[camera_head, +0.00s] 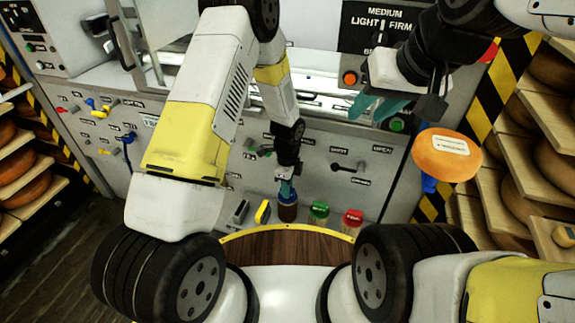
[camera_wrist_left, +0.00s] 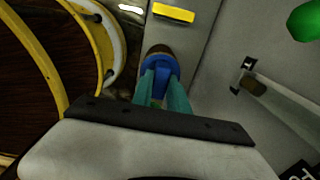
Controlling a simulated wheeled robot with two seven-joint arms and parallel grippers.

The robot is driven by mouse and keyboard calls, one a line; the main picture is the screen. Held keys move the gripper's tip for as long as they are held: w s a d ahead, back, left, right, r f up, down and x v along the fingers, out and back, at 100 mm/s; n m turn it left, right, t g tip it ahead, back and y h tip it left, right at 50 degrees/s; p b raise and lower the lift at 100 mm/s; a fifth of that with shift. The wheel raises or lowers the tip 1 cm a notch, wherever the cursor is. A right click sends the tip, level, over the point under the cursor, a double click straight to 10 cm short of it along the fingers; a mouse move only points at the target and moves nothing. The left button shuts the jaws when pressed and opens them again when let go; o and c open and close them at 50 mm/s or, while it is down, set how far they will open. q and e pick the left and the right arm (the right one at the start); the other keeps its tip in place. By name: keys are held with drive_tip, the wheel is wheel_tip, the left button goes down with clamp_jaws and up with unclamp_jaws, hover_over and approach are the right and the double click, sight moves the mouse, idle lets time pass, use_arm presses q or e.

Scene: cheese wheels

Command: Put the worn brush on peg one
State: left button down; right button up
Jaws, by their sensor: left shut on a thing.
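My left gripper (camera_head: 287,190) points down at the front of the grey machine, its teal fingers shut on a blue-topped brown piece (camera_head: 287,212), seemingly a brush. In the left wrist view the blue top (camera_wrist_left: 158,66) sits between the teal fingertips (camera_wrist_left: 164,88); its lower end is mostly hidden. I cannot read whether it is the worn one. A peg-like rod (camera_wrist_left: 255,86) sticks out of the panel at the right of the wrist view. My right gripper (camera_head: 376,106) hangs empty in front of the panel, its teal fingers apart.
A green-topped piece (camera_head: 319,211) and a red-topped piece (camera_head: 352,219) stand right of the held piece. A yellow piece (camera_head: 263,211) is at its left. An orange labelled wheel (camera_head: 447,155) is at the right, above a blue support. Cheese shelves flank both sides.

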use_arm(q)
drive_tip(key=shift+f, duration=1.8)
drive_tip(key=c, duration=1.2)
unclamp_jaws()
drive_tip(key=shift+r, duration=3.9)
